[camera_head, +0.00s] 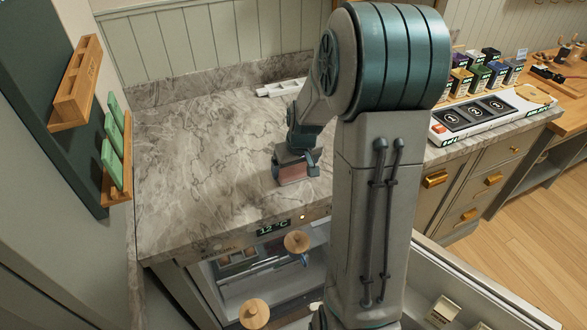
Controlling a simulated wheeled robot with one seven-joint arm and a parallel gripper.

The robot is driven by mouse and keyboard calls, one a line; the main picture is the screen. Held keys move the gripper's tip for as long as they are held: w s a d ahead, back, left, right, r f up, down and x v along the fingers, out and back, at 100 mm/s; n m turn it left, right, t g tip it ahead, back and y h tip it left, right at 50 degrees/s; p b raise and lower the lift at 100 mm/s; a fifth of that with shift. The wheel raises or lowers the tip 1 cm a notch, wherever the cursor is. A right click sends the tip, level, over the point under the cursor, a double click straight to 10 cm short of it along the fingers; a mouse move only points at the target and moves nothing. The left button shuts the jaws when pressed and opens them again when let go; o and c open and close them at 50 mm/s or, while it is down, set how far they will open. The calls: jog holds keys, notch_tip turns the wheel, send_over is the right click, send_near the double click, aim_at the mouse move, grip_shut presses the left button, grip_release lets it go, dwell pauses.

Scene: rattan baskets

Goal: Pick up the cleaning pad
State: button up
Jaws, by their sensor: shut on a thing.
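My gripper (296,163) is low over the marble counter (190,150), near its front edge. It is shut on a small reddish-pink block, which I take to be the cleaning pad (296,174). The gripper hides part of the pad. I cannot tell whether the pad is touching the counter or just above it.
A wooden rack with green items (113,150) hangs on the left wall panel. A white tray (280,88) lies at the counter's back. Small boxes (480,75) and a white panel (487,114) stand at right. An open appliance (265,265) is below. The counter's left is clear.

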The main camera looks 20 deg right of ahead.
aim_at(299, 167)
jog(key=shift+r, duration=0.1)
jog(key=shift+r, duration=0.45)
jog(key=r, duration=0.2)
jog(key=d+r+b, duration=0.1)
jog(key=shift+s+d+r, duration=0.1)
jog(key=shift+s+r, duration=0.2)
jog(key=shift+r, duration=0.05)
jog(key=s+d+r+b, duration=0.1)
jog(key=s+d+r, duration=0.4)
jog(key=d, duration=0.4)
jog(key=shift+s+r, duration=0.15)
jog(key=shift+r, duration=0.5)
jog(key=shift+o, duration=0.7)
